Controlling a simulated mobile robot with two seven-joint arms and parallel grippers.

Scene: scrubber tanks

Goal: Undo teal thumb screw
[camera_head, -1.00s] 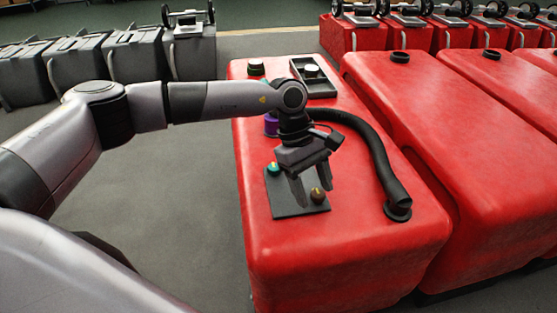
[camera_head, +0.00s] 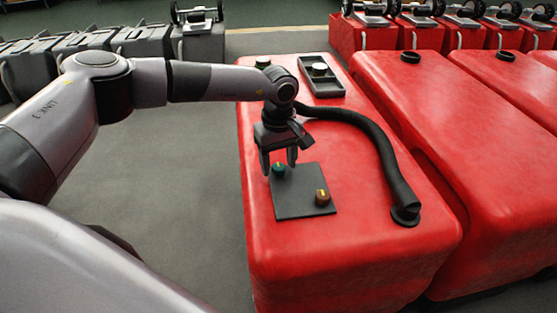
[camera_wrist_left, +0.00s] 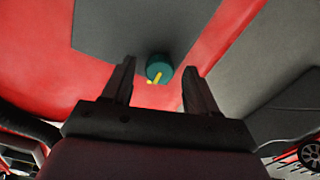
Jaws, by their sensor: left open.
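The teal thumb screw (camera_head: 278,169) stands at the far left corner of a dark plate (camera_head: 300,207) on the red tank. My left gripper (camera_head: 279,170) is open and hangs fingers down right by the teal screw. In the left wrist view, the teal thumb screw (camera_wrist_left: 159,67), with a yellow mark on it, shows between and beyond the two open fingers of my left gripper (camera_wrist_left: 157,88). The fingers do not appear to touch it. A brown-gold thumb screw (camera_head: 322,197) stands at the plate's right side. My right gripper is out of view.
A thick black hose (camera_head: 372,146) curves along the right of the red tank (camera_head: 350,255). A black tray (camera_head: 335,87) with a round cap lies at the tank's far end. More red tanks (camera_head: 470,130) stand to the right. Grey floor lies left.

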